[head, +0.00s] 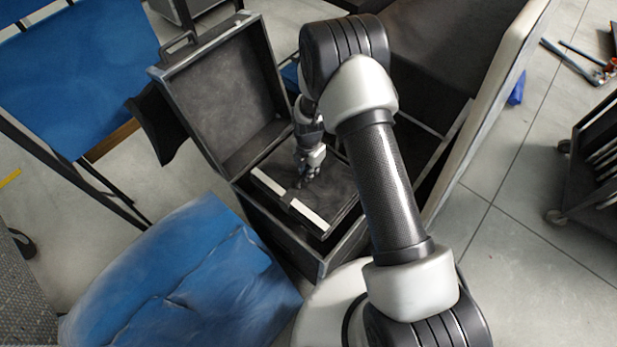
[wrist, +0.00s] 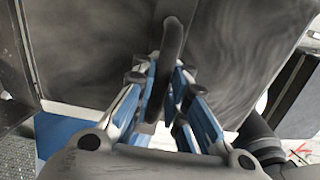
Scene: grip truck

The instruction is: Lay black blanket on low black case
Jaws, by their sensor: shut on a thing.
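My gripper (head: 303,184) points down over the open black case (head: 312,262) in the head view. In the wrist view my gripper (wrist: 165,95) has its blue-padded fingers on either side of a dark curved strip (wrist: 172,45) and is shut on it. I cannot tell whether this strip is a fold of the black blanket or a handle. Below the fingers in the head view is a flat dark piece (head: 333,193) with a white band along its near edge. A black cloth-like piece (head: 160,125) hangs beside the case's raised lid (head: 222,90); I cannot tell which dark piece is the blanket.
A blue folded cover (head: 190,275) lies at the front left. A blue chair-like panel (head: 85,75) stands at the back left. A large dark container with a pale edge (head: 490,105) rises right of the case. A dark wheeled cart (head: 598,150) stands far right, with clear floor before it.

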